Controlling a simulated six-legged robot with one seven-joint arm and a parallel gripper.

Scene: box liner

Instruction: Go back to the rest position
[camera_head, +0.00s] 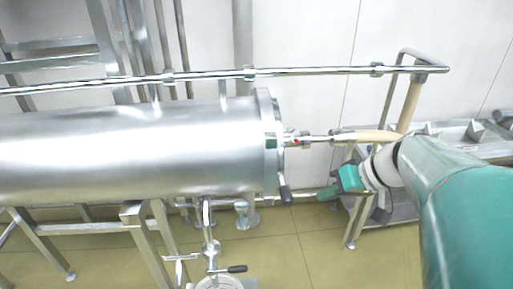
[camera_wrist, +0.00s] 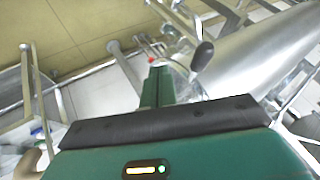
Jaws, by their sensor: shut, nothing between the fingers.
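My gripper (camera_head: 328,192) is at the end of my green and white arm, to the right of a large steel cylinder (camera_head: 130,150) in the head view. In the wrist view the gripper's green fingers (camera_wrist: 157,86) are together with nothing between them. The cylinder also shows in the wrist view (camera_wrist: 255,55), at the upper right. A lever with a black knob (camera_head: 285,192) hangs at the cylinder's right end, left of the gripper and apart from it. The same knob shows in the wrist view (camera_wrist: 202,57).
A steel pipe (camera_head: 300,71) runs above the cylinder. A valve with a black handle (camera_head: 236,269) hangs below it. A metal table (camera_head: 400,212) stands behind my arm. Steel legs (camera_head: 150,245) stand at the lower left. Open tiled floor (camera_head: 300,245) lies at the lower middle.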

